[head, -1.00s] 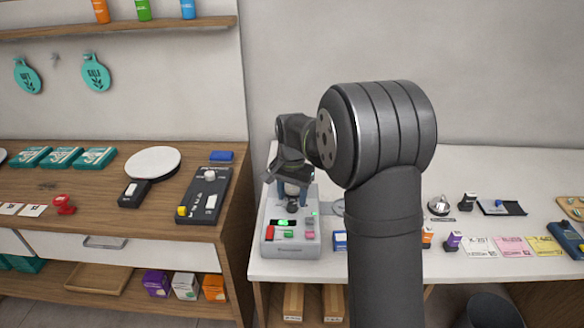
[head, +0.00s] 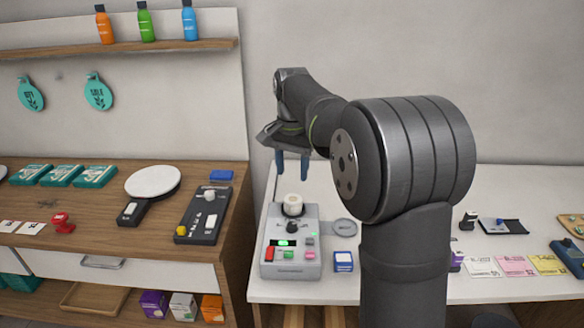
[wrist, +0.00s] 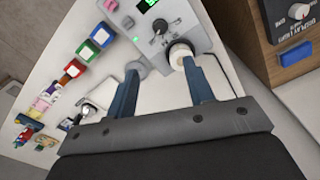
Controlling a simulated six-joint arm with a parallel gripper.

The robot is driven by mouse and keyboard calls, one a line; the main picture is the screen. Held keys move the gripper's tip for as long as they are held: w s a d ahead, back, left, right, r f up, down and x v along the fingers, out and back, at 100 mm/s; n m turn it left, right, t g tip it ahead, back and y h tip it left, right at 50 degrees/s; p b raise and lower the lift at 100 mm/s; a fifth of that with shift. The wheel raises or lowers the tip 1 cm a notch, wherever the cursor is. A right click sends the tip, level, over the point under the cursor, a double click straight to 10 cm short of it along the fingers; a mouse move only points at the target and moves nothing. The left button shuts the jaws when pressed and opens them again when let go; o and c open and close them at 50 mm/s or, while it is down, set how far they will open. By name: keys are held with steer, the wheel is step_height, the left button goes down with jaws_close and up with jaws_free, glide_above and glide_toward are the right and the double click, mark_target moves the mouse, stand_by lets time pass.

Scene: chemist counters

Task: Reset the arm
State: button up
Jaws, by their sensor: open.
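My gripper (head: 292,163) is open and empty in the head view, with its two blue fingers pointing down. It hangs above the back of a grey machine (head: 268,258) on the white counter, clear of it. A cream round knob or cap (head: 293,204) stands on the machine below the fingers. In the wrist view the blue fingers of my gripper (wrist: 162,82) are spread apart, and the cream cap (wrist: 180,54) shows beyond the fingertip on the right. The machine shows there too (wrist: 197,20), with a dark dial and a lit green display.
A blue-and-white box (head: 343,262) stands right of the machine. The wooden counter (head: 110,221) at left holds a white round plate (head: 153,181) and a dark control panel (head: 203,216). Cards (head: 515,265) and small items lie at right. Bottles (head: 146,22) stand on a wall shelf.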

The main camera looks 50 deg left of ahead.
mark_target(292, 224)
steer(key=shift+f, duration=0.15)
stand_by(0.3)
step_height(292, 224, down, 17)
steer(key=shift+f, duration=0.1)
stand_by(0.5)
steer(key=shift+f, duration=0.2)
steer(key=shift+r+n, duration=0.25)
steer(key=shift+n, duration=0.55)
steer(key=n, duration=1.1)
steer(key=shift+n, duration=2.4)
